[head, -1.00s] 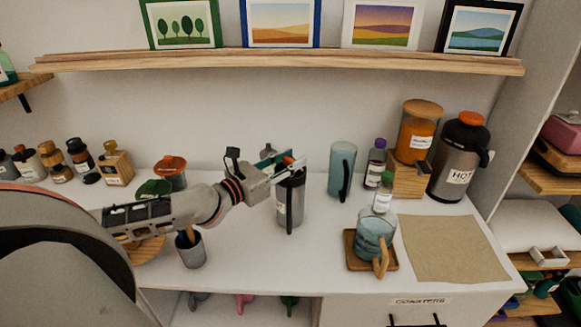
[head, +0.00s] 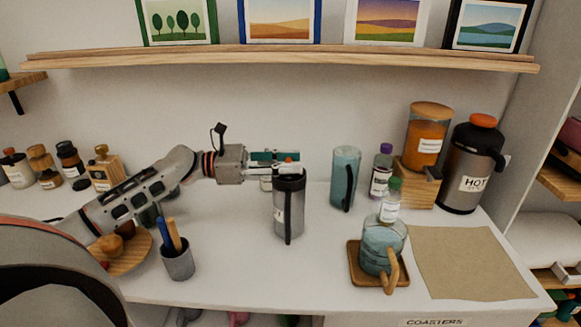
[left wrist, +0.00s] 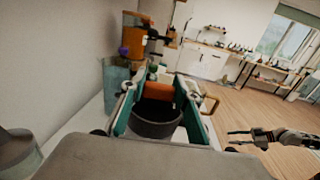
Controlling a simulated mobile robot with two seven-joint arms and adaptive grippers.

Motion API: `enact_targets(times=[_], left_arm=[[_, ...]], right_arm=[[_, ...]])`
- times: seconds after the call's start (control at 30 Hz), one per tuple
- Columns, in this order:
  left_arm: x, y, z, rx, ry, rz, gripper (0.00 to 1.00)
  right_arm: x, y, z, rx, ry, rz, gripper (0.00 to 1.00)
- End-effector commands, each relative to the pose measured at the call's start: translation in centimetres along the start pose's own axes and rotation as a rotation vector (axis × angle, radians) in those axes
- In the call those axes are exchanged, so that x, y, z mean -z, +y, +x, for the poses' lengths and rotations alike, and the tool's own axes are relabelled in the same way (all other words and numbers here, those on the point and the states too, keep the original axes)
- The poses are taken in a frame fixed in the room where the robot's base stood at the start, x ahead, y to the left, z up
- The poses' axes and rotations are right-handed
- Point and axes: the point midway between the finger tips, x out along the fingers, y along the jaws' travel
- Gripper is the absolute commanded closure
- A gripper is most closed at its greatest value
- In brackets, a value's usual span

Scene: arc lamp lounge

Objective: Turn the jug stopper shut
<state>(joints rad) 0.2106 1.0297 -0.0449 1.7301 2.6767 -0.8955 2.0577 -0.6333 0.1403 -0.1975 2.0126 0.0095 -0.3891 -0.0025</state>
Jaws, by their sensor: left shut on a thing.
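A dark grey jug (head: 288,212) with a black handle stands upright on the white counter in the head view. My left gripper (head: 288,166) is over its top, reaching in level from the left. It is shut on the orange stopper, which shows between the green-padded fingers in the left wrist view (left wrist: 159,90). The jug's dark round top (left wrist: 155,121) shows just below it there. The fingers hide part of the stopper, and I cannot tell how deep it sits. My right gripper (left wrist: 229,138) shows at the right of the left wrist view, empty, fingers apart.
A teal tumbler (head: 343,180) stands right of the jug. Beyond are small bottles, a glass mug (head: 381,245) on a wooden coaster and a flask marked HOT (head: 470,170). A pen cup (head: 178,264) stands below my left arm. The counter before the jug is clear.

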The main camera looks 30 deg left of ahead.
Motion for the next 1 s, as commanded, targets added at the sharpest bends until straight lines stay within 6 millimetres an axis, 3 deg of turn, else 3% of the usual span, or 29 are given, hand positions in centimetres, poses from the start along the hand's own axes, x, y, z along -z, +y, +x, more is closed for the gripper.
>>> enact_targets(times=[0.33, 0.83, 0.87, 0.9, 1.0], left_arm=[[0.16, -0.03, 0.05, 0.108, 0.002, 0.002, 0.91], [0.08, -0.09, 0.03, 0.123, 0.003, 0.001, 0.91], [0.08, -0.09, 0.03, 0.123, 0.003, 0.002, 0.64], [0.08, -0.09, 0.03, 0.123, 0.003, 0.001, 0.54], [0.06, -0.08, 0.03, 0.122, 0.002, 0.002, 0.51]], right_arm=[[0.00, 0.29, 0.67, -0.007, 0.009, -0.011, 0.60], [-0.58, 0.04, 0.52, -0.003, -0.001, -0.011, 0.60], [-0.63, 0.02, 0.51, -0.002, -0.002, -0.011, 0.60], [-0.68, -0.01, 0.50, -0.002, -0.003, -0.011, 0.60], [-0.75, -0.06, 0.48, -0.001, -0.004, -0.010, 0.60]])
